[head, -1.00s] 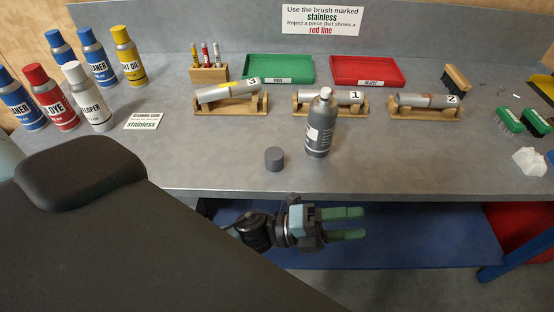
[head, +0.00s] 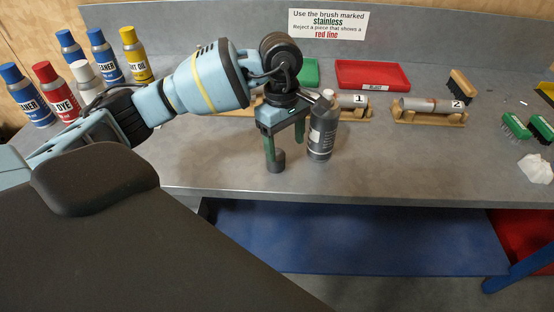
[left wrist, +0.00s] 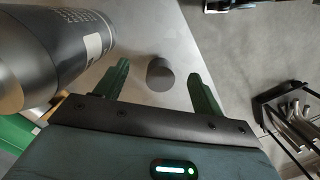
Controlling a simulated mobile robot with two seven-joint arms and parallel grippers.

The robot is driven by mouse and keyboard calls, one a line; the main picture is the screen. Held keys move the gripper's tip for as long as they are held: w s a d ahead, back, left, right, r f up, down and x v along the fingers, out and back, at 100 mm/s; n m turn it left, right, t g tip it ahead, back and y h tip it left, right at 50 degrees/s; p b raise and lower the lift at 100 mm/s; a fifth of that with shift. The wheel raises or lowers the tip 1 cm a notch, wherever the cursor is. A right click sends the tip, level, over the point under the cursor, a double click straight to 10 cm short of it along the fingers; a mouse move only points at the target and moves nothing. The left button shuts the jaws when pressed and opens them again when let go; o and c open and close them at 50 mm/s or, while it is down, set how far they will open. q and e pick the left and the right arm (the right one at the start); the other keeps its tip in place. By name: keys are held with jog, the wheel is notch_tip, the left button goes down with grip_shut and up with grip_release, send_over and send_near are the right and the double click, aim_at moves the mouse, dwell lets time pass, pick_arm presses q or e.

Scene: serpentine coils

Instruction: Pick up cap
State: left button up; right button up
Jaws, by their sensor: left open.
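The dark grey cap (head: 276,165) stands on the grey bench near its front edge, just left of the grey bottle (head: 322,128). My left gripper (head: 285,147) points down over the cap, jaws open. In the head view one green finger overlaps the cap's top. In the left wrist view the cap (left wrist: 160,75) shows between the two open fingers (left wrist: 161,86), with clear space on both sides and nothing held. The bottle (left wrist: 60,50) looms large at the left there, close to the gripper. My right gripper is not in view.
Spray cans (head: 52,92) stand at the left. Wooden cradles with metal pieces marked 1 (head: 352,102) and 2 (head: 432,106) sit behind and right. A red tray (head: 372,74) and a mostly hidden green tray (head: 311,72) lie at the back. The bench front is clear.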

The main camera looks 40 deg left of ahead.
aim_at(277, 155)
pick_arm(q)
jog(key=a+r, duration=0.1)
jog(key=a+y, duration=0.1)
jog(key=shift+w+a+r, duration=0.35)
jog(key=shift+s+f, duration=0.1)
jog(key=shift+f, duration=1.3)
jog(key=shift+s+d+f+p, duration=0.1)
jog(key=shift+s+f+p, duration=0.05)
jog(key=shift+f, duration=0.7)
jog(key=shift+s+d+f+p, duration=0.1)
jog(key=shift+f+p, duration=0.05)
jog(key=shift+f, duration=0.7)
jog(key=shift+s+d+f+p, duration=0.1)
jog(key=shift+s+f+p, duration=0.05)
jog(key=shift+f, duration=0.7)
jog(key=shift+c, duration=0.3)
jog(key=c, duration=1)
